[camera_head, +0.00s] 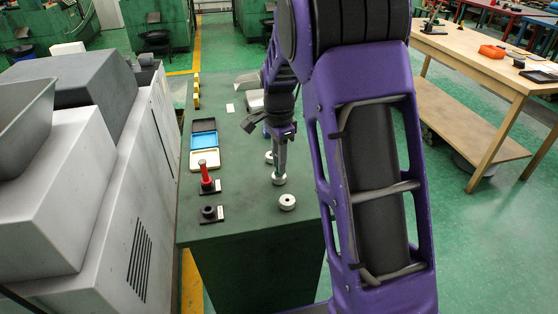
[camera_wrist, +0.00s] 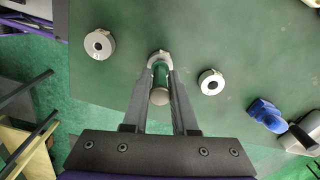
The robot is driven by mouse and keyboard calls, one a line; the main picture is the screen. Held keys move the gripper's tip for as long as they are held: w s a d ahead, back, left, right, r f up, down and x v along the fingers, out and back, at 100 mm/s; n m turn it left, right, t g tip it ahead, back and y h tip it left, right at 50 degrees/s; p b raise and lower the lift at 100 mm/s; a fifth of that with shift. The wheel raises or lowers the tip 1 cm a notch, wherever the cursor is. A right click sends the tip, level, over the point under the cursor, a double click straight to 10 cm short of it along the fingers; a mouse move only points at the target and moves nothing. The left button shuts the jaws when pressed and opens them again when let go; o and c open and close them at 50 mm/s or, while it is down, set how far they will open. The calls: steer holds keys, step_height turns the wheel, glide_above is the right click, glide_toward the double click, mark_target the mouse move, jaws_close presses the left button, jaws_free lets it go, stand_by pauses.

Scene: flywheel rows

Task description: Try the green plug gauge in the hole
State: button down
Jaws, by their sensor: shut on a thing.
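The green plug gauge (camera_wrist: 160,73) is between the two fingers of my gripper (camera_wrist: 160,75), its grey round end toward the wrist camera. Its far end points at a pale metal ring (camera_wrist: 159,57) with a hole. I cannot tell whether its tip is inside that hole or just above it. In the head view my gripper (camera_head: 281,158) points down over the same ring (camera_head: 279,180), and the gauge is hard to make out. Two more rings stand apart, one nearer (camera_head: 287,202) and one farther (camera_head: 269,157); both also show in the wrist view.
On the green-topped bench (camera_head: 245,222), a red plug gauge (camera_head: 206,171) stands on a black base. An empty-looking black holder (camera_head: 209,213) is in front of it. A blue and cream open case (camera_head: 204,142) lies behind. A grey machine (camera_head: 130,190) borders the left side.

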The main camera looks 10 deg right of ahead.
steer(key=shift+r, duration=0.15)
steer(key=shift+r+p, duration=1.65)
steer(key=shift+r, duration=0.25)
